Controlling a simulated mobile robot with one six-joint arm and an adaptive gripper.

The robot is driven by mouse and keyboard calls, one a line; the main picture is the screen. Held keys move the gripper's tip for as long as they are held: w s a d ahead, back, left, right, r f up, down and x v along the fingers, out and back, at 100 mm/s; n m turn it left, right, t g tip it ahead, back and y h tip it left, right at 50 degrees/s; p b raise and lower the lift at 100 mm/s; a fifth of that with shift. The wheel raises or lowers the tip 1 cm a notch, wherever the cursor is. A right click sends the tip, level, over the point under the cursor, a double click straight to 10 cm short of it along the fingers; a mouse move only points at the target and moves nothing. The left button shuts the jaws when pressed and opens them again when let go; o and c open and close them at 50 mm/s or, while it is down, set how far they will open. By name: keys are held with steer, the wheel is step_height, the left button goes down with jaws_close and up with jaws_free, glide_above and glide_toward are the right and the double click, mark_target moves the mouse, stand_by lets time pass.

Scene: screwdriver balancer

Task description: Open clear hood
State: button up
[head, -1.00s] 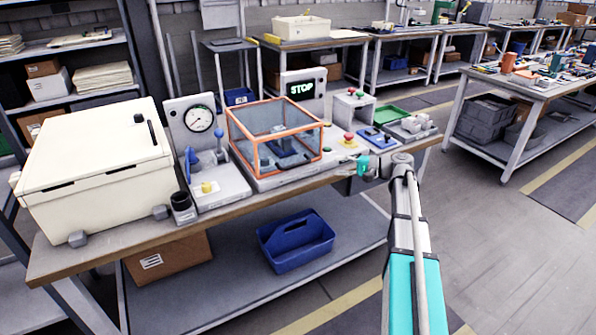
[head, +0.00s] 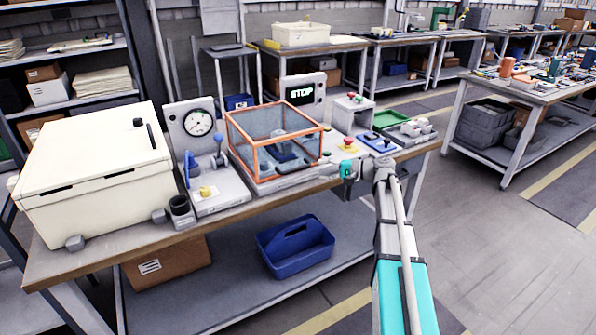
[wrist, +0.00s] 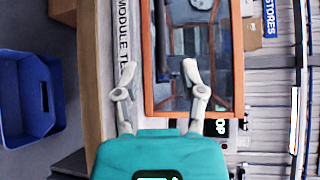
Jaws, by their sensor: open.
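The clear hood (head: 270,127), a see-through box with an orange frame, sits down over a grey base on the workbench in the head view. A dark blue fixture shows inside it. My gripper (head: 335,168) is just right of the hood's front right corner, low and close to its frame. In the wrist view the hood (wrist: 238,60) fills the upper middle. I cannot tell whether a finger touches the frame.
A display reading STOP (head: 303,89) stands behind the hood. A gauge panel (head: 197,125) and a large cream box (head: 95,165) are to the left. A red-topped yellow button (head: 348,143) and a blue block (head: 376,141) are to the right. A blue tote (head: 295,247) sits on the lower shelf.

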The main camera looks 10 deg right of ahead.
mark_target(301, 168)
steer(key=b+x, duration=0.1)
steer(key=x, duration=0.7)
steer(key=shift+w+a, duration=0.1)
steer(key=shift+a, duration=0.1)
jaws_close()
steer(key=shift+a, duration=0.25)
steer(key=shift+d, duration=0.15)
steer(key=shift+r, duration=0.1)
